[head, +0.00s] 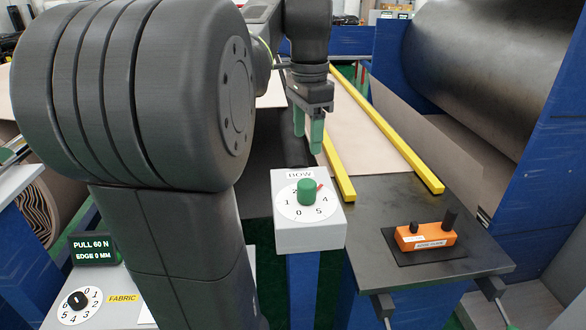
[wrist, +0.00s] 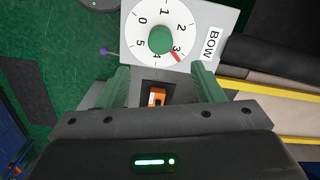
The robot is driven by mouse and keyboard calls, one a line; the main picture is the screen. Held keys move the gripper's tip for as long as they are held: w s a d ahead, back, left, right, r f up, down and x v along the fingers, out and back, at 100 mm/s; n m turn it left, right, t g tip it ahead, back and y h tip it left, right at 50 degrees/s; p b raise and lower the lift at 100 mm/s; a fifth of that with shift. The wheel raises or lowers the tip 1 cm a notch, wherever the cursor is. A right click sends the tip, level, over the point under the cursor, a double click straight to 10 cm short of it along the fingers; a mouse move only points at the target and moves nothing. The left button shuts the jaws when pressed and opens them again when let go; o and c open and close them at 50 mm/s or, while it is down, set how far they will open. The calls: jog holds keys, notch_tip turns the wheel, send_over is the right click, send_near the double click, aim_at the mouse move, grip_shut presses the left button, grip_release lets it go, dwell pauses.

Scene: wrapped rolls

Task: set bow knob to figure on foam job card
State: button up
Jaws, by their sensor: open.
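The green bow knob (head: 308,190) sits on a white dial numbered 0 to 5, on a pale box labelled BOW (head: 293,237). In the wrist view, the red mark by the knob (wrist: 161,40) is at 3. My gripper (head: 308,132) is open and empty, its green fingers pointing down above and behind the knob. In the wrist view, my gripper (wrist: 160,78) has the knob ahead of its fingertips, roughly centred between them, and not touching. No foam job card can be made out; a white sheet edge (head: 146,312) shows at lower left, mostly hidden by my arm.
A second dial (head: 78,304) labelled FABRIC and a display (head: 96,249) reading PULL 60 N, EDGE 0 MM stand at lower left. An orange device (head: 426,237) sits on the dark table (head: 370,205) right of the box. Yellow rails (head: 392,135) run behind.

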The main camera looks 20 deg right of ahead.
aim_at(307, 183)
notch_tip(307, 183, down, 13)
jog(key=shift+d+f, duration=0.1)
jog(key=shift+f, duration=0.1)
dwell(0.4)
jog(key=c, duration=1)
